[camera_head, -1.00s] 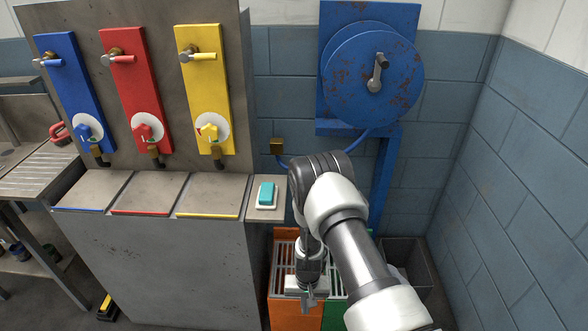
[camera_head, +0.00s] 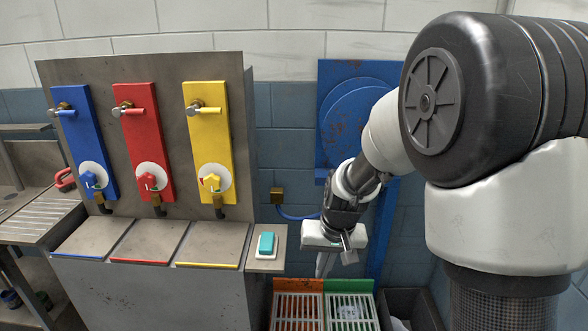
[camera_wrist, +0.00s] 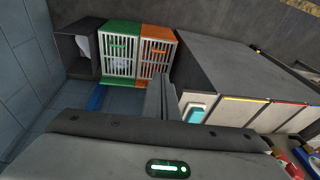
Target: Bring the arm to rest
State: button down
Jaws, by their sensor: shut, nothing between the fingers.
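My gripper (camera_head: 324,266) hangs in the air in front of the blue reel, to the right of the teal button. Its fingers point down, are shut and hold nothing. They also show shut in the wrist view (camera_wrist: 160,98). My arm folds across the right side of the head view and hides part of the reel and the right wall.
Orange (camera_head: 297,308) and green (camera_head: 350,308) grated bins stand below my gripper, with a dark open bin (camera_head: 410,308) beside them. The teal button (camera_head: 266,243) sits at the counter's right end. Blue, red and yellow valve panels (camera_head: 208,130) stand left. The blue reel (camera_head: 348,128) is on the back wall.

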jog(key=s+d+r+t, duration=0.1)
jog(key=s+d+r, duration=0.2)
jog(key=s+r, duration=0.7)
jog(key=s+d+r+t+h, duration=0.15)
jog(key=s+d+r, duration=0.25)
jog(key=s+r, duration=0.6)
notch_tip(320, 180, up, 14)
jog(key=s+p, duration=0.1)
jog(key=p, duration=1.5)
jog(key=shift+s+d+f, duration=0.15)
jog(key=shift+t, duration=0.25)
